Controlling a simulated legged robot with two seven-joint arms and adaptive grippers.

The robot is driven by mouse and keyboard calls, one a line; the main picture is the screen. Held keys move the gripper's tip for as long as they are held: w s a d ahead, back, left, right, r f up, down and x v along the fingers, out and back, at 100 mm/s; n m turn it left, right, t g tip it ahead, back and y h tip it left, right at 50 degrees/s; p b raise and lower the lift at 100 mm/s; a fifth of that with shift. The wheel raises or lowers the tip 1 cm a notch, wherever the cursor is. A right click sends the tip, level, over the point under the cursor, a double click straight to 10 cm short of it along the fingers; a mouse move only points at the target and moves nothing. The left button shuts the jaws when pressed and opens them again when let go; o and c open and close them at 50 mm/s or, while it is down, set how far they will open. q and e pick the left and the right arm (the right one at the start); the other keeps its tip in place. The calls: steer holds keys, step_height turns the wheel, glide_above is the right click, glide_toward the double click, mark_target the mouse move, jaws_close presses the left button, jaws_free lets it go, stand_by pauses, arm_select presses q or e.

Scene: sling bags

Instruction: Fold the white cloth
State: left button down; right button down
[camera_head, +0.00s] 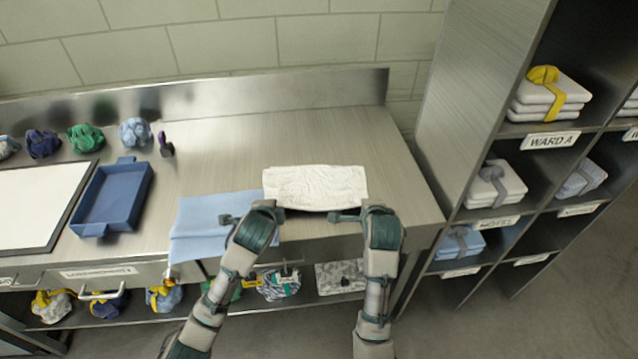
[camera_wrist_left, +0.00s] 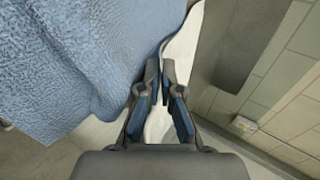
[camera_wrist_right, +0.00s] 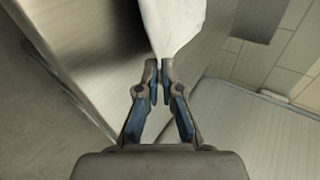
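The white cloth (camera_head: 315,185) lies as a wide rectangle near the table's front right part, its front edge slightly lifted between my two wrists. My left gripper (camera_wrist_left: 163,72) is closed on the cloth's front left edge; the white cloth (camera_wrist_left: 183,45) runs between its fingertips in the left wrist view. My right gripper (camera_wrist_right: 160,72) is closed on the front right corner; the white cloth (camera_wrist_right: 172,25) narrows to its fingertips in the right wrist view.
A light blue cloth (camera_head: 205,220) lies left of the white cloth, close to my left gripper. A blue tray (camera_head: 112,197) and several bundled cloths stand further left. A shelf (camera_head: 490,110) with folded stacks rises at right. The table behind the white cloth is clear.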

arm_select(q)
steer(key=shift+f, duration=0.1)
steer(key=c, duration=1)
jaws_free()
steer(key=shift+c, duration=0.2)
arm_select(e)
steer(key=c, duration=1)
jaws_free()
steer(key=shift+c, duration=0.2)
arm_select(q)
steer(key=r, duration=0.1)
steer(key=s+r, duration=0.1)
steer(key=shift+r, duration=0.35)
arm_select(e)
steer(key=r, duration=0.1)
steer(key=s+r, duration=0.1)
steer(key=shift+r, duration=0.35)
arm_select(q)
steer(key=s+r, duration=0.5)
steer(key=r, duration=0.1)
steer(key=shift+r, duration=0.15)
arm_select(e)
steer(key=s+r, duration=0.5)
steer(key=r, duration=0.1)
